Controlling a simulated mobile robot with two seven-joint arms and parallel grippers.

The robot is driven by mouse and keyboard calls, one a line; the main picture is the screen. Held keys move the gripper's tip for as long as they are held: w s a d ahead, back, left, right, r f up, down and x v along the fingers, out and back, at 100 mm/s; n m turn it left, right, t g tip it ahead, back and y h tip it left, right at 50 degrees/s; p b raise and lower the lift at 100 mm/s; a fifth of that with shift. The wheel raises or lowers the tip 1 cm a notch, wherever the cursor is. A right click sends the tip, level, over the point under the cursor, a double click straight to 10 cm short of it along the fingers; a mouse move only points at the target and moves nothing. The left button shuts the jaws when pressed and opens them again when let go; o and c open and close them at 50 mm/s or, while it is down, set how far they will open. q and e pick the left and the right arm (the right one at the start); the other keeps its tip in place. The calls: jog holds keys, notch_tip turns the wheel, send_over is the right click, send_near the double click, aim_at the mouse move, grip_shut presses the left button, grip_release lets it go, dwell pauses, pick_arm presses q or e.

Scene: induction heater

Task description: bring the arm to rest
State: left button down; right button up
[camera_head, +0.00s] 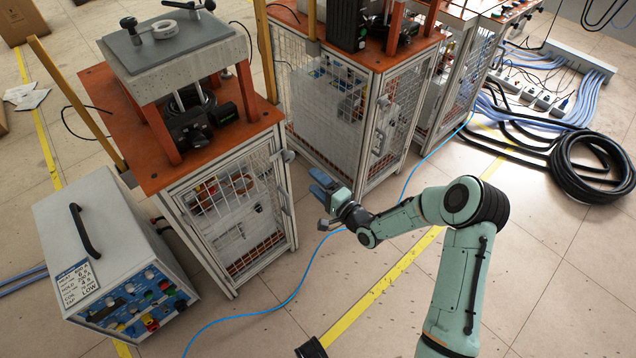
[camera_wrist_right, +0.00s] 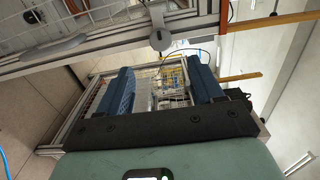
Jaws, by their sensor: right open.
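My right arm (camera_head: 463,260) comes in from the lower right in the head view, green with black joints, and reaches toward the middle. Its gripper (camera_head: 322,200) hangs in the gap between the front caged machine and the one behind it. In the right wrist view the two blue fingers of the gripper (camera_wrist_right: 160,90) stand wide apart with nothing between them. Beyond the fingers is a wire-mesh cage, with yellow and blue parts inside. My left gripper does not show in either view.
The front caged machine (camera_head: 222,150) has an orange top. Beside it stands a grey control box (camera_head: 95,215) with a handle. Another caged machine (camera_head: 385,60) is behind. A black hose coil (camera_head: 592,170) and blue cables lie right. A blue cable (camera_head: 285,298) crosses the open floor.

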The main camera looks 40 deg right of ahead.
dwell(0.3)
jog(key=s+a+f+n+g+y+p, duration=0.1)
jog(key=s+a+f+n+g+p, duration=0.2)
jog(key=s+a+f+g+p, duration=0.4)
jog(key=s+a+f+n+g+y+p, duration=0.1)
jog(key=s+a+f+n+g+p, duration=0.15)
jog(key=s+a+f, duration=0.55)
pick_arm(q)
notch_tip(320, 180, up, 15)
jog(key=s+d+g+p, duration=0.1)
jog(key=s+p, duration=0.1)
jog(key=p, duration=0.4)
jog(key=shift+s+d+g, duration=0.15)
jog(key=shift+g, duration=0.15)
pick_arm(e)
jog(key=s+a+r+n+g, duration=0.2)
jog(key=s+a+n+g, duration=0.2)
jog(key=s, duration=0.4)
jog(key=s+a+r+n+g, duration=0.2)
jog(key=s+a+n+g, duration=0.1)
jog(key=s, duration=0.6)
jog(key=shift+s+a+r+n+g, duration=0.15)
jog(key=shift+s+a+n+g, duration=0.35)
jog(key=shift+g, duration=0.75)
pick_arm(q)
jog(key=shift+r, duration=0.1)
pick_arm(e)
jog(key=shift+w+a, duration=0.1)
jog(key=shift+w, duration=0.1)
